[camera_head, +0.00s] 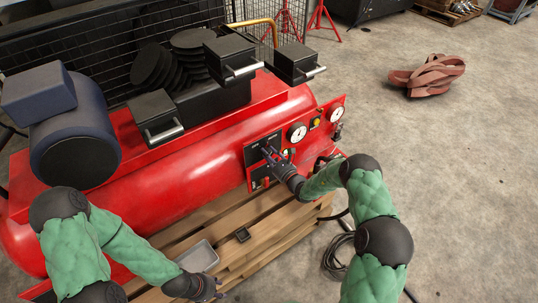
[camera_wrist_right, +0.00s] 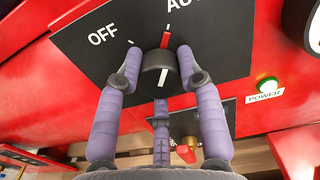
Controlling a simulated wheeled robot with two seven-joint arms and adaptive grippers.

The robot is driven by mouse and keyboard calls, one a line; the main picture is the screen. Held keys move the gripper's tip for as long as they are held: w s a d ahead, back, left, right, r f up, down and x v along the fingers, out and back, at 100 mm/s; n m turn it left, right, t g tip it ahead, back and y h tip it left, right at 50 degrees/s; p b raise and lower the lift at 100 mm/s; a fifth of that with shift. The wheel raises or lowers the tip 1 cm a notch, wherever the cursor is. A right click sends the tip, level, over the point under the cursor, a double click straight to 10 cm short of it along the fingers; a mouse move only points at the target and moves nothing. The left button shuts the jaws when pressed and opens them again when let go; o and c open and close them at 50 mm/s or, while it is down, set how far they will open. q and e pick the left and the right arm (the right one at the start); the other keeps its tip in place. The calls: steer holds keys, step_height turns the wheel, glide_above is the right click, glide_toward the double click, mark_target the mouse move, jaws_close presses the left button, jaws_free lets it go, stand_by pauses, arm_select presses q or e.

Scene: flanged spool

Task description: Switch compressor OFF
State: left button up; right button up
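The red compressor (camera_head: 185,165) has a black switch plate (camera_head: 254,153) on its front. In the right wrist view, a round black knob (camera_wrist_right: 160,75) sits on the plate, with a white line on its face. Its red pointer is up toward the partly cut-off "AU…" label; the "OFF" label is to the upper left. My right gripper (camera_head: 273,156) is at the knob. In the wrist view its fingers (camera_wrist_right: 160,65) stand around the knob with small gaps at the sides. My left gripper (camera_head: 215,287) is low over the pallet's front, its finger opening unclear.
Pressure gauges (camera_head: 297,132) are right of the switch plate. A wooden pallet (camera_head: 270,235) holds a metal tray (camera_head: 198,257).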

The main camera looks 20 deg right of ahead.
steer(key=shift+n, duration=0.3)
steer(key=n, duration=0.6)
steer(key=shift+f, duration=0.1)
steer(key=n, duration=0.7)
steer(key=shift+n, duration=0.3)
stand_by(0.4)
steer(key=o, duration=1.1)
steer(key=shift+o, duration=0.2)
steer(key=shift+d, duration=0.1)
steer(key=v, duration=1.2)
